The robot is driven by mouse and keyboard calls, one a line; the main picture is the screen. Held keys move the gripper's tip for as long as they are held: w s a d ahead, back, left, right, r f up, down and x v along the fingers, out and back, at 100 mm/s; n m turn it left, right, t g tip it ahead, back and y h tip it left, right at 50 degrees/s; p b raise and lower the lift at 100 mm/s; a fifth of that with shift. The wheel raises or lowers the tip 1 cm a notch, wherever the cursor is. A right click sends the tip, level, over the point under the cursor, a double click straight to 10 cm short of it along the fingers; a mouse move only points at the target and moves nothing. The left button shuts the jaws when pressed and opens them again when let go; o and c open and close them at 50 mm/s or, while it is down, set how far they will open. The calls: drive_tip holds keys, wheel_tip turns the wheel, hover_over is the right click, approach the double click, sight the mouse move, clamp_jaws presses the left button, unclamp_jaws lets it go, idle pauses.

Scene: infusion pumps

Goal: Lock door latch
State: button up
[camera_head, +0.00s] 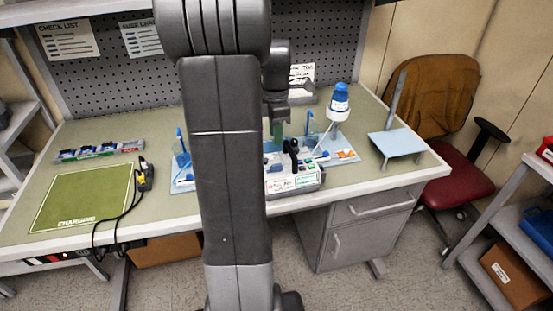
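An infusion pump (294,181) with a pale front panel and coloured markings sits near the front edge of the workbench, partly behind my arm. A black upright lever or handle (291,150) stands at it. I cannot make out a door latch or tell the door's state. My gripper (277,118) is at the end of my dark wrist, seemingly behind or above the pump from this view. Its fingers are too small and too hidden to tell whether they are open or touching anything.
A light-blue stand (396,143) is farther right. A green charging mat (85,195), a cable and a rack of small parts (100,151) are at left. A pegboard closes the back.

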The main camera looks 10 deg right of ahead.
sight(276, 165)
wheel_tip(276, 165, down, 11)
drive_tip(key=shift+f+p, duration=0.1)
drive_tip(key=shift+p, duration=0.5)
clamp_jaws()
